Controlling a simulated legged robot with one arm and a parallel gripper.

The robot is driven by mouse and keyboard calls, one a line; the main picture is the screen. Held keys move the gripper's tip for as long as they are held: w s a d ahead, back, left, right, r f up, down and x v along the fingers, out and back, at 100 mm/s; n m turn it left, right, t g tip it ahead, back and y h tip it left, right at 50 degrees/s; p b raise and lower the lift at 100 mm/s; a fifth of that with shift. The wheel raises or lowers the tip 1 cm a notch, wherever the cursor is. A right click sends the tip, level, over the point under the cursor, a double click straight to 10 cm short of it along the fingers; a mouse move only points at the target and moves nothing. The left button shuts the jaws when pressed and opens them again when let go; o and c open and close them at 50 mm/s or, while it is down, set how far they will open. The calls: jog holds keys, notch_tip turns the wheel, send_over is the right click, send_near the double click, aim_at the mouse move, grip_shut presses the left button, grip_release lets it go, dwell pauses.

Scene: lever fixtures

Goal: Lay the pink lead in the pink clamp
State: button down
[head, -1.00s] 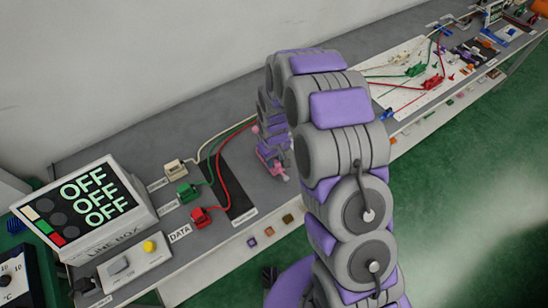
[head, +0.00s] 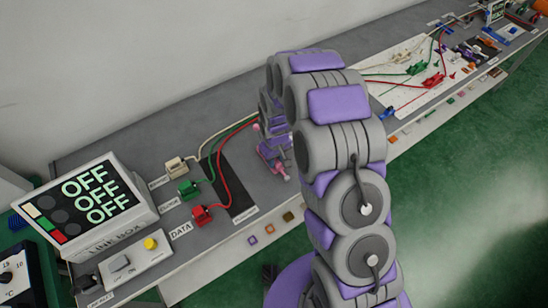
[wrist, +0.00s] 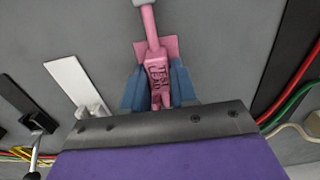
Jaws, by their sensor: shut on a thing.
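In the wrist view, my gripper (wrist: 157,82) has its blue fingers on either side of a pink piece (wrist: 155,68) with raised marks and is shut on it. A pink neck runs from this piece to a pale grey end at the top edge. A flat pink part shows behind it. I cannot tell which pink parts belong to the lead and which to the clamp. In the head view, my gripper (head: 270,148) is low over the grey bench, partly hidden by my arm. Pink parts (head: 281,169) show beside it, near the bench's front.
Left of my gripper, white (head: 175,165), green (head: 188,189) and red (head: 201,215) connectors have cables crossing a black strip (head: 232,183). A line box (head: 85,208) reading OFF stands farther left. A white board (head: 405,75) with more leads is at the right.

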jog(key=c, duration=0.8)
grip_release()
jog(key=shift+o, duration=0.2)
jog(key=o, duration=0.4)
jog(key=shift+r, duration=0.15)
jog(key=shift+r+p, duration=1.2)
jog(key=shift+r, duration=2.15)
